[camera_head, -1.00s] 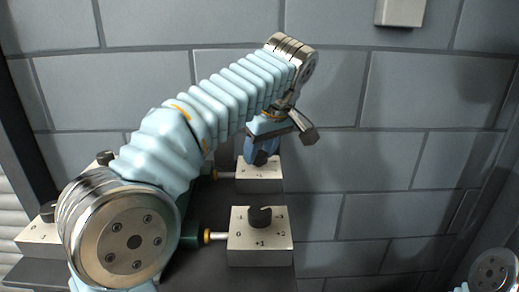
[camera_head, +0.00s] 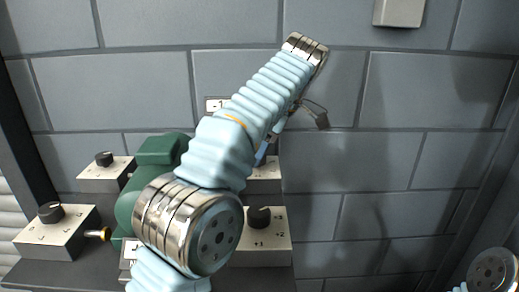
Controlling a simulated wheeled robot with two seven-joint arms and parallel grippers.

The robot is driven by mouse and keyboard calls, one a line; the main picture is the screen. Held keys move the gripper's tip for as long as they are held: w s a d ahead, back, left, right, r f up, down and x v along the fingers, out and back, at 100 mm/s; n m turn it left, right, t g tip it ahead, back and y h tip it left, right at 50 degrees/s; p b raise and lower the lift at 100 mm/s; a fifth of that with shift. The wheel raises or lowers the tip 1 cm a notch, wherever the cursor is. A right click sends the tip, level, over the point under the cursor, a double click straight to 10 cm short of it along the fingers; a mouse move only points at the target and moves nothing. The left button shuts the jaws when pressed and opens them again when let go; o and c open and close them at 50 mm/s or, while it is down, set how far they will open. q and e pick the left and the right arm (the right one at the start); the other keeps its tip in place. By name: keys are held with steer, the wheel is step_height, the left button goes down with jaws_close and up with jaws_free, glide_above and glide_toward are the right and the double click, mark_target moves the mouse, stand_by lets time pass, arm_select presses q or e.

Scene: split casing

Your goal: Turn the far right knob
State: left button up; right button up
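The far right block (camera_head: 267,172) is a pale box at the back right of the casing. Its knob is hidden behind my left arm. My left gripper (camera_head: 264,151) is mostly hidden behind that arm; a blue part of it shows just above this block. I cannot tell whether its fingers are open or touch the knob. My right gripper is out of view; only a link of my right arm shows at the bottom right corner.
The near right block (camera_head: 268,250) carries a dark knob (camera_head: 259,217). Blocks at the far left (camera_head: 104,178) and near left (camera_head: 52,238) also carry dark knobs. A green casing (camera_head: 127,205) stands between. A small "-1" sign (camera_head: 215,105) is on the grey tiled wall.

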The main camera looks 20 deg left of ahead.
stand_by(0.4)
arm_select(q)
steer(key=o, duration=1.1)
